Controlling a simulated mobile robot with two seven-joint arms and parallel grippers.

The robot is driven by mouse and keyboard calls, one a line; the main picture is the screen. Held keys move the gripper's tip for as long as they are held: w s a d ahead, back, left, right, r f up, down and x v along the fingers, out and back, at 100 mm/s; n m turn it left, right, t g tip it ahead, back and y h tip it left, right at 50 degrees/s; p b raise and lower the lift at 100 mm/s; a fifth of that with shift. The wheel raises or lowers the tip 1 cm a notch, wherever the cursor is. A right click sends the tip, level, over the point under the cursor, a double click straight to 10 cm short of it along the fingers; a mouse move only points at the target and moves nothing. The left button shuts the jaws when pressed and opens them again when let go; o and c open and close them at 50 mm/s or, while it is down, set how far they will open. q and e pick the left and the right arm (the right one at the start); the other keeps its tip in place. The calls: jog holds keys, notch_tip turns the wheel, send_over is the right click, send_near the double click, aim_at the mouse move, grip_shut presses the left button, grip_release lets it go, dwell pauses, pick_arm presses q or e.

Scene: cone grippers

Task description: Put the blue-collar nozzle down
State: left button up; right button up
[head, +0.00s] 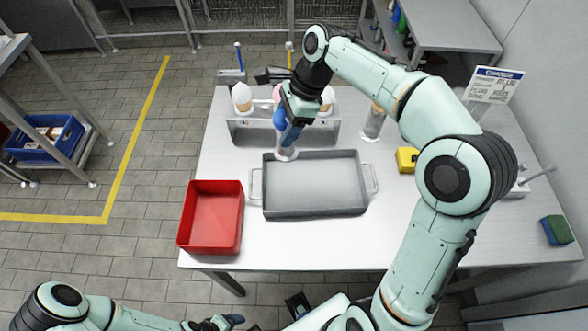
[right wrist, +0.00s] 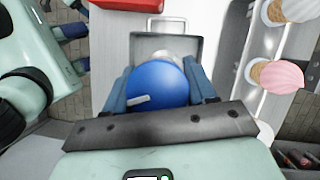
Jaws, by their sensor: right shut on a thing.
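My right gripper (head: 288,137) is shut on the blue-collar nozzle and points down at the rear left corner of the grey tray. The nozzle's rounded blue part (head: 280,118) shows beside the fingers, and its pale lower end (head: 286,154) shows below them. In the right wrist view the blue part (right wrist: 158,84) sits between the two blue-grey fingers, with a whitish part beyond it. I cannot tell whether the lower end touches anything. My left gripper (head: 222,322) is low at the bottom edge, away from the table; its fingers are unclear.
The grey tray (head: 314,212) looks empty. A red bin (head: 213,217) stands left of it. A rack (head: 240,133) with several ice-cream cones stands behind. A clear cup (head: 373,124), a yellow object (head: 406,160) and a sponge (head: 556,230) are to the right.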

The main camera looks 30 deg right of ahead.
pick_arm(q)
jog(key=shift+s+f+b, duration=0.5)
jog(key=shift+f+b, duration=0.1)
jog(key=shift+f, duration=0.25)
jog(key=shift+s+f+b, duration=0.5)
jog(key=shift+f+b, duration=0.1)
jog(key=shift+f, duration=0.2)
pick_arm(e)
notch_tip(320, 180, down, 18)
jog(key=shift+s+r, duration=0.15)
jog(key=shift+r, duration=0.1)
jog(key=shift+f, duration=0.1)
jog(key=o, duration=1.3)
jog(key=shift+c, duration=0.2)
pick_arm(q)
jog(key=shift+w+r+p, duration=0.25)
jog(key=shift+r+p, duration=0.15)
jog(key=shift+r, duration=0.05)
jog(key=shift+w+r+p, duration=0.2)
jog(key=shift+r+p, duration=0.2)
jog(key=shift+r, duration=0.05)
pick_arm(e)
jog(key=v, duration=1.2)
pick_arm(q)
jog(key=shift+s, duration=0.1)
